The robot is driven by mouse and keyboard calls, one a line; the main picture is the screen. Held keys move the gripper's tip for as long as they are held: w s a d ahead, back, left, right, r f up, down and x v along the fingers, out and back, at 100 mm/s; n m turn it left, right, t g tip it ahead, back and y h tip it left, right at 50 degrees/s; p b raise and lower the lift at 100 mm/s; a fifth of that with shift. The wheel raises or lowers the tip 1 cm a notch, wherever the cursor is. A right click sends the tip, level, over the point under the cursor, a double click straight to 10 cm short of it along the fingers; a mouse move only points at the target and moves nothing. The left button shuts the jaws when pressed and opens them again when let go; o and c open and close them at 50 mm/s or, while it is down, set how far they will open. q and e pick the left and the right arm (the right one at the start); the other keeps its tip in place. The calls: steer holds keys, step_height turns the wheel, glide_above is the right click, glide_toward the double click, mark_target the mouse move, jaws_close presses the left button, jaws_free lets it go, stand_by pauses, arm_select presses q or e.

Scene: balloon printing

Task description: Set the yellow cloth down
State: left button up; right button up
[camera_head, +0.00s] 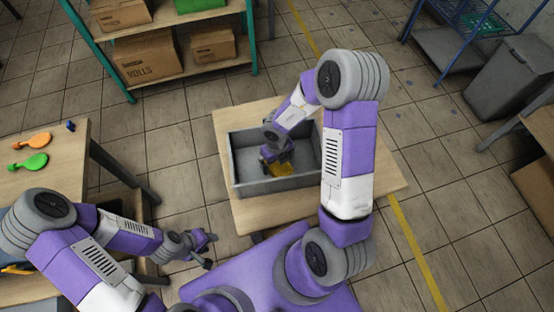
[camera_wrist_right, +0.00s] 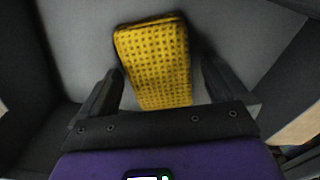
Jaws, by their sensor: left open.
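The yellow cloth (camera_head: 278,168) is inside the grey bin (camera_head: 235,162), under my right gripper. In the right wrist view the cloth (camera_wrist_right: 155,60) is a folded, dark-patterned block over the bin's grey floor. My right gripper (camera_wrist_right: 162,68) reaches down into the bin with one finger on each side of the cloth. The left finger looks close against its edge, and a narrow dark strip shows beside the right finger. I cannot tell whether the fingers press on the cloth. My left gripper (camera_head: 213,248) is open and empty, left of the bin.
The bin stands on a small wooden table (camera_head: 385,185). A shelf with cardboard boxes (camera_head: 147,58) stands behind. Tiled floor lies between the tables.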

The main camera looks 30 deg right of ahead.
step_height(320, 180, up, 12)
steer(key=p, duration=0.6)
steer(key=shift+r, duration=0.15)
stand_by(0.3)
